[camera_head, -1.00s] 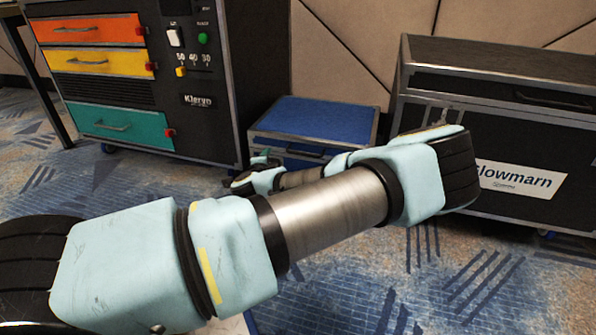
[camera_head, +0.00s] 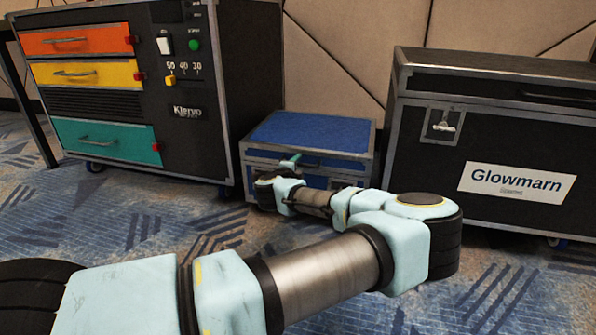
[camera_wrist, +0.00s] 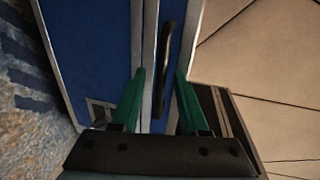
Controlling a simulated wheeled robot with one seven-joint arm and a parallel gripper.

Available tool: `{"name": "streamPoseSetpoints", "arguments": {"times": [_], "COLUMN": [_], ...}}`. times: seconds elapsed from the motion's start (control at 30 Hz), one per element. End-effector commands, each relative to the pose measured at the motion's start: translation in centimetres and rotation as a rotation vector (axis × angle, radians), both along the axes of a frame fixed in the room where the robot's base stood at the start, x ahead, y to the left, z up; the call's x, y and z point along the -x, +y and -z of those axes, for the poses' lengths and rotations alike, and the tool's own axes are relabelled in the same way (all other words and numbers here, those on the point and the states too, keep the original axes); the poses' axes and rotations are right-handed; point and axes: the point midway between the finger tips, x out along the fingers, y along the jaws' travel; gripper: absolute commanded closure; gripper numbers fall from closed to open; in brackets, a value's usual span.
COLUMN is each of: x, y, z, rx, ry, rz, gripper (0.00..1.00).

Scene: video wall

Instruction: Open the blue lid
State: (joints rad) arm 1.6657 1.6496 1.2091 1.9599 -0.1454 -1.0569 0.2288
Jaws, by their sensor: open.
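The blue lid (camera_head: 315,132) tops a low metal-edged blue case (camera_head: 262,172) on the floor between two larger black units. The lid lies flat and shut. In the wrist view, a dark bar handle (camera_wrist: 166,45) sits on a narrow blue strip beside a metal-trimmed seam, with a wide blue panel (camera_wrist: 90,45) to its left. My gripper (camera_head: 292,162) is at the front of the case, close to the lid's front edge. In the wrist view its green fingers (camera_wrist: 161,78) are apart, with the near end of the handle between their tips. I cannot tell whether they touch it.
A black cabinet (camera_head: 215,90) with orange, yellow and teal drawers stands close on the left. A black Glowmarn case (camera_head: 500,140) stands close on the right. A padded wall (camera_head: 345,50) is behind. Patterned carpet (camera_head: 130,215) is free in front.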

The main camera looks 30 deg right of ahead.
Motion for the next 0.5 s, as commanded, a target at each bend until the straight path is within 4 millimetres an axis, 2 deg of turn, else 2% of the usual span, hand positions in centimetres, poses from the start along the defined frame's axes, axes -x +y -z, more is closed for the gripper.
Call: {"name": "streamPoseSetpoints", "arguments": {"times": [0.4, 0.5], "x": [-0.68, -0.67], "y": [-0.57, -0.57], "z": [0.1, 0.1], "rx": [0.0, 0.0], "ry": [0.0, 0.0], "rz": [-0.001, -0.001], "gripper": [0.56, 0.67]}}
